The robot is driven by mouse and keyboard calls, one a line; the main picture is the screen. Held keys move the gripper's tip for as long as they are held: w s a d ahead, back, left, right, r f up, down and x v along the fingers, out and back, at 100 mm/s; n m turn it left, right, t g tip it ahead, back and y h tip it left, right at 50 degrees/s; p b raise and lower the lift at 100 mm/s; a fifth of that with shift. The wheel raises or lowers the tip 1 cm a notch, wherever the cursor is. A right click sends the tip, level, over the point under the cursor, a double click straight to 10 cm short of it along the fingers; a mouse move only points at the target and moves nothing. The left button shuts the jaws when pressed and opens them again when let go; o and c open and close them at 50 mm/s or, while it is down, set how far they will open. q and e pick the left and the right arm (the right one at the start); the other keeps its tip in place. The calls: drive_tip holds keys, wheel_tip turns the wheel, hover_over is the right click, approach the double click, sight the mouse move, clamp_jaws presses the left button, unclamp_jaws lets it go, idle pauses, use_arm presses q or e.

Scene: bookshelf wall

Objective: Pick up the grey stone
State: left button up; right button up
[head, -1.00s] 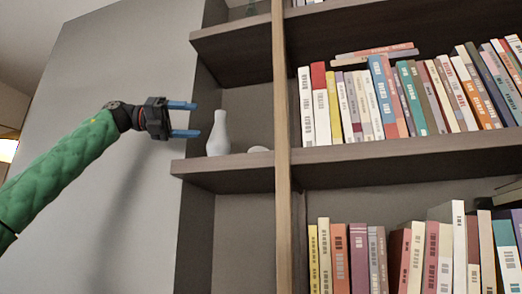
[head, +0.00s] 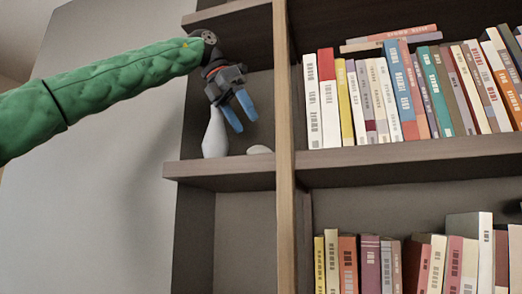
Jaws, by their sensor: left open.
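The grey stone (head: 259,150) is a small, pale, low lump on the middle shelf of the narrow left bay, close to the wooden upright. My left gripper (head: 243,117) is inside that bay, above the stone and a little to its left. Its blue fingers point down and slightly right, are apart, and hold nothing. A gap shows between the fingertips and the stone. My right gripper is not in the view.
The wooden upright (head: 284,120) borders the bay on the right. Books (head: 390,95) fill the shelf beyond it. The shelf above (head: 230,18) is close to my left wrist.

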sight(257, 146)
use_arm(q)
drive_tip(key=shift+w+d+f, duration=0.2)
drive_tip(key=shift+f, duration=0.1)
drive_tip(key=shift+d+f+p, duration=0.55)
drive_tip(key=shift+f+p, duration=0.1)
drive_tip(key=shift+f, duration=0.2)
drive_tip(key=shift+w+d+f, duration=0.1)
drive_tip(key=shift+w+f, duration=0.15)
drive_tip(key=p+x, duration=0.3)
drive_tip(key=shift+f, duration=0.25)
drive_tip(key=shift+w+f+p, duration=0.1)
drive_tip(key=shift+f+p, duration=0.2)
drive_tip(key=shift+w+d+f, duration=0.15)
drive_tip(key=shift+d+f, duration=0.1)
drive_tip(key=shift+f, duration=0.1)
drive_tip(key=shift+a+r, duration=0.1)
drive_tip(key=c, duration=1.2)
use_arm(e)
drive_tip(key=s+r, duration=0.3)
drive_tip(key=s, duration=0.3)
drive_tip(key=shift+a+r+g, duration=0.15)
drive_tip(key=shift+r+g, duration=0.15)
